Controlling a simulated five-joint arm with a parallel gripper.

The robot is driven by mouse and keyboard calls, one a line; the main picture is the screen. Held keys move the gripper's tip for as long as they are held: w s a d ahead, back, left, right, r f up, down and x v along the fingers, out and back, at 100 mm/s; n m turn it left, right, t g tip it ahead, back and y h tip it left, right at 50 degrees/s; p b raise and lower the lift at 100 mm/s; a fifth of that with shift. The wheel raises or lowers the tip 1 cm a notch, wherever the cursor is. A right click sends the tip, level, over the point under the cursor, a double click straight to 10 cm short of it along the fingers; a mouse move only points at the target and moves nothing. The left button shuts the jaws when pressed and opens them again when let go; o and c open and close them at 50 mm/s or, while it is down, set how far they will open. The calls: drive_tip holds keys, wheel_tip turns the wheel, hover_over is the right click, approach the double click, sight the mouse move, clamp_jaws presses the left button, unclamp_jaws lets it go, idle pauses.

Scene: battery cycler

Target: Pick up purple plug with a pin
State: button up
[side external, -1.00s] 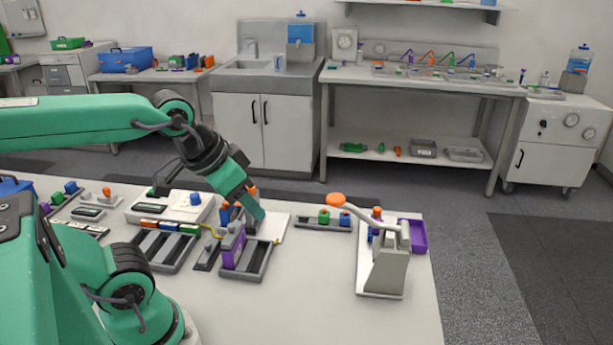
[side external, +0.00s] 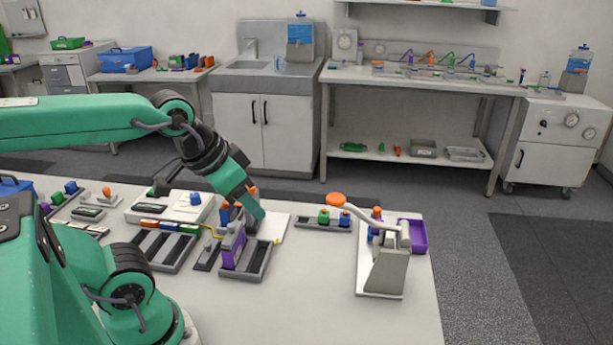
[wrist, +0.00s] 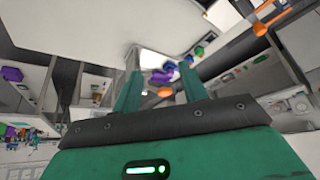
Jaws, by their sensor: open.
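My gripper (side external: 250,207) points down and to the right over the middle of the table, at the racks. In the wrist view its two green fingers (wrist: 159,72) stand apart, with a gap between them. A small purple piece (wrist: 160,76) shows in that gap, but I cannot tell if it lies between the fingers or beyond them. In the side view a purple block (side external: 233,244) stands upright in a grey rack, just left of and below the fingertips, with a yellow wire at its left. No pin can be made out on either purple piece.
Blue and orange pieces (side external: 225,213) stand close beside the fingers. A grey slotted rack (side external: 260,262) lies in front. A lever press (side external: 385,262) with an orange knob and a purple tray (side external: 419,236) stand at the right. The front of the table is clear.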

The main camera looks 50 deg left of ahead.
drive_tip(key=shift+o, duration=1.1)
drive_tip(key=shift+w+r, duration=0.1)
drive_tip(key=shift+w, duration=0.05)
